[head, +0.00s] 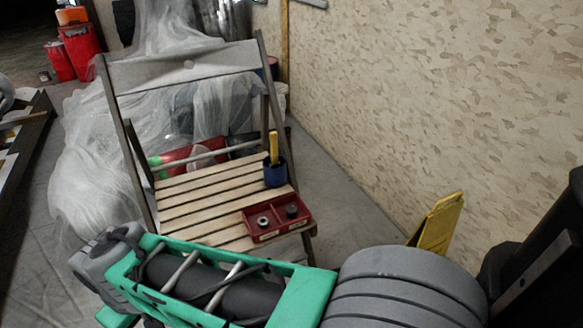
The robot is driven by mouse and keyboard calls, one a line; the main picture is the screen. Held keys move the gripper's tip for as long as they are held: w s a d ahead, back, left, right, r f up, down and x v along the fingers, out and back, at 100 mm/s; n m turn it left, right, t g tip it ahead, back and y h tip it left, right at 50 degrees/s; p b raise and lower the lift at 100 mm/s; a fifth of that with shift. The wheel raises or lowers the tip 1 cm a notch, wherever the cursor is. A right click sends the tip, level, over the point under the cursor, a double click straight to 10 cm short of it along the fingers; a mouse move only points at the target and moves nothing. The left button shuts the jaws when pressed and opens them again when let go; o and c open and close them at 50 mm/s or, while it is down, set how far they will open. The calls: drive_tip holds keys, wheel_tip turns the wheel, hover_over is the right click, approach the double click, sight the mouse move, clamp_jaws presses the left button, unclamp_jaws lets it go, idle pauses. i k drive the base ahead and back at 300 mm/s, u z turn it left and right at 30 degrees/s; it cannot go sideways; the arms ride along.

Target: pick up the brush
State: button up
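A wooden slatted folding chair (205,199) stands ahead of me, and a dark blue cup (275,174) is at the right side of its seat. A yellow handle (274,146) sticks upright out of the cup. It may be the brush's handle; any bristles are hidden inside the cup. My green and grey arm crosses the bottom of the view, in front of the chair and apart from the cup. No gripper fingers show, so I cannot see whether they hold anything.
A red divided tray (277,219) with small round parts sits on the seat's front right corner, near the cup. Plastic sheeting (95,180) drapes behind and left. A patterned wall (430,90) bounds the right. A yellow folded object (436,222) stands beside the wall.

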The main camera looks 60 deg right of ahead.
sight(275, 163)
drive_tip(key=z, duration=3.05)
drive_tip(key=k, duration=0.95)
drive_tip(key=u, duration=0.75)
drive_tip(key=i, duration=1)
